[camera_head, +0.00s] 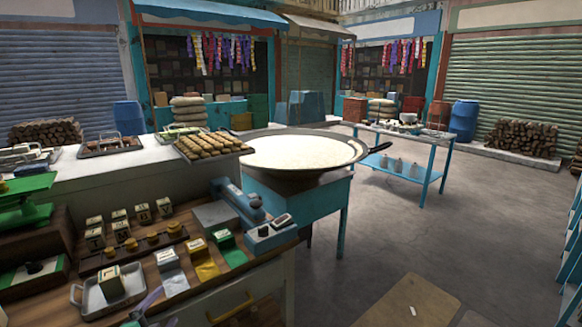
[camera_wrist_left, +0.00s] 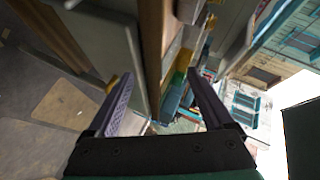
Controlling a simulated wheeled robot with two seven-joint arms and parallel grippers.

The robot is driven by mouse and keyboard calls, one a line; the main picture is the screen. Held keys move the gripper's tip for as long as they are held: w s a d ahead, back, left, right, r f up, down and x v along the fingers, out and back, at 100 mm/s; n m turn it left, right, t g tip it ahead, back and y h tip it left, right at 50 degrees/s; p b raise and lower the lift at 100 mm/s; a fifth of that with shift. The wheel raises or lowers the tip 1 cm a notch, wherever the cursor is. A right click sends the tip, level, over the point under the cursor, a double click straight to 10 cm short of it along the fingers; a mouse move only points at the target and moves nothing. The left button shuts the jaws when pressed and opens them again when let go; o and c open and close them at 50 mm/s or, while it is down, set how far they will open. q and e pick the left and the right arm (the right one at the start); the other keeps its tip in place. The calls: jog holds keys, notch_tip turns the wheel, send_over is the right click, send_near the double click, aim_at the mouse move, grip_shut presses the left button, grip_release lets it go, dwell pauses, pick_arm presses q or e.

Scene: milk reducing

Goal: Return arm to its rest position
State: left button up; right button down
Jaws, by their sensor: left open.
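My left gripper (camera_head: 148,306) shows at the bottom edge of the head view, only its purple finger and a dark part visible, by the front edge of the wooden counter. In the left wrist view the left gripper (camera_wrist_left: 159,76) has its two purple fingers spread wide with nothing between them. The rest of the left arm is out of the head view. My right gripper is not in view.
A metal tray (camera_head: 76,296) holding a small box (camera_head: 111,282) lies close beside the gripper. Small boxes, weights and a green scale (camera_head: 27,190) crowd the counter. A wide pan of milk (camera_head: 300,152) stands behind. The floor at right (camera_head: 400,240) is mostly clear.

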pick_arm(q)
jog(key=s+d+f+n+g+h, duration=0.1)
jog(key=s+d+f+n+g, duration=0.2)
jog(key=s+f+n+g, duration=0.45)
jog(key=s+d+f+n+g, duration=0.25)
jog(key=s+f+n, duration=0.2)
jog(key=s, duration=0.65)
jog(key=s+f+g, duration=0.1)
jog(key=s+f, duration=0.1)
jog(key=f, duration=1)
jog(key=s+f+g, duration=0.1)
jog(key=s+f, duration=0.1)
jog(key=f, duration=1.1)
jog(key=s+a+f+m+g, duration=0.1)
jog(key=s+a+f, duration=0.1)
jog(key=s+f, duration=1.1)
jog(key=s, duration=0.3)
jog(key=shift+a+f, duration=0.35)
jog(key=shift+a, duration=0.05)
